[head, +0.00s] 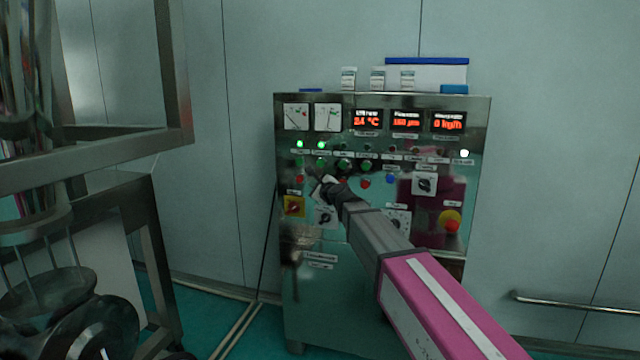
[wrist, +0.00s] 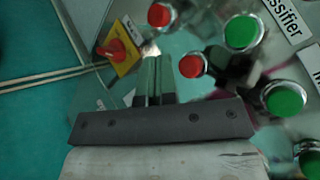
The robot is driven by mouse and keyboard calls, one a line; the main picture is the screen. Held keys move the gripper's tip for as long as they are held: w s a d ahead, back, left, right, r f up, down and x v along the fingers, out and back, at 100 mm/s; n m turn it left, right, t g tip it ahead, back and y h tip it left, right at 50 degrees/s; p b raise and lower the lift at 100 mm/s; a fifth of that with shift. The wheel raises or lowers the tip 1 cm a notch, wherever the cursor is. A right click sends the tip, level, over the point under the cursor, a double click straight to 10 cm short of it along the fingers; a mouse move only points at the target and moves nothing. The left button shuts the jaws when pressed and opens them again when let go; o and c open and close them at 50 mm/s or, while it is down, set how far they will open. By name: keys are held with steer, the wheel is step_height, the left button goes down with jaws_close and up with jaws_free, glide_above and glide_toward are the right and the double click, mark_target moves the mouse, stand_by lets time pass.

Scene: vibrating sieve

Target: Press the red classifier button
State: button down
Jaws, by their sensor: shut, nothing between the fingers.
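The silver control panel (head: 345,275) stands against the wall, with rows of buttons on its upper face. My gripper (head: 327,182) is shut and empty, its tip in front of the left button rows. In the wrist view the closed fingertips (wrist: 157,62) are just left of a red button (wrist: 191,65). This red button lies below a green button (wrist: 242,31) whose label (wrist: 284,16) ends in "ssifier". Whether the fingertips touch the panel cannot be told. Another red button (wrist: 159,14) is above the fingertips; in the head view my gripper hides part of this area.
A yellow plate with a red rotary switch (head: 294,206) sits below the buttons, near my gripper. A red emergency knob on yellow (head: 450,220) is at the panel's right. A metal frame (head: 95,150) stands on the left. Small containers (head: 377,79) are on the panel top.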

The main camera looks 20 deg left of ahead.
steer(key=shift+w, duration=1.3)
stand_by(1.1)
steer(key=shift+w, duration=0.45)
steer(key=shift+w, duration=0.5)
stand_by(0.7)
stand_by(0.4)
steer(key=shift+s, duration=0.95)
steer(key=shift+s, duration=2.5)
